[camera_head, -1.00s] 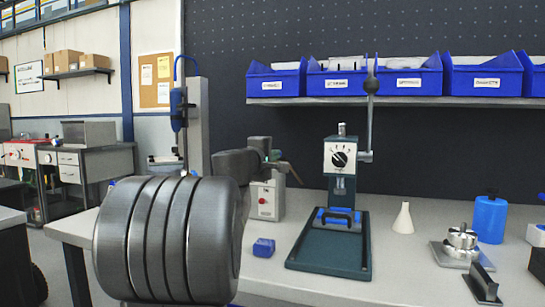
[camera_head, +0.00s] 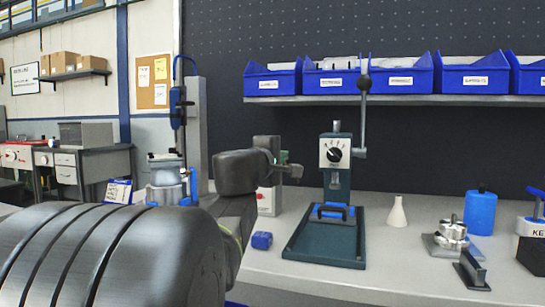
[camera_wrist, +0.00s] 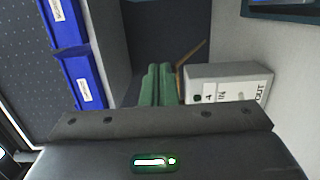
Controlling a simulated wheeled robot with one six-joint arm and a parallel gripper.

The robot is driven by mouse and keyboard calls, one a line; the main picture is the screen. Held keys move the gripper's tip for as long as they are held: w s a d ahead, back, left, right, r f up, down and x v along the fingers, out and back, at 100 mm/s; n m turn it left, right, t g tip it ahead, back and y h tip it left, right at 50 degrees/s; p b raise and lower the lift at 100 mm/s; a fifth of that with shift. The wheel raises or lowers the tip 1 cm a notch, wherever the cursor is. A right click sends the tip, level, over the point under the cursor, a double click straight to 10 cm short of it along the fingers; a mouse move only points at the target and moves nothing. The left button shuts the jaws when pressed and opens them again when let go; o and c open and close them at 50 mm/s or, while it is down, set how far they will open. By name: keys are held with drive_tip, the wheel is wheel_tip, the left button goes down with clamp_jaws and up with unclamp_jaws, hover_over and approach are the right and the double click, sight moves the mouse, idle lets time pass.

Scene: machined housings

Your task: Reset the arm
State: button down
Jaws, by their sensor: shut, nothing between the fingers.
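My gripper (camera_wrist: 158,84) shows in the wrist view as two green fingers pressed together, with nothing between them. In the head view my dark grey arm reaches up from the lower left, and its wrist is bent over the bench, left of the press (camera_head: 335,190). A grey control box (camera_head: 268,199) stands behind the wrist and is partly hidden by it. In the wrist view the box (camera_wrist: 228,84) is just right of the fingers; I cannot tell whether they touch it.
A small blue block (camera_head: 262,240) lies left of the press base. A white cone (camera_head: 397,212), a blue bottle (camera_head: 481,213) and a metal fixture (camera_head: 451,236) stand to the right. Blue bins (camera_head: 402,76) line the shelf above.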

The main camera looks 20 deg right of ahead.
drive_tip(key=shift+s+d, duration=0.1)
drive_tip(key=shift+s, duration=0.75)
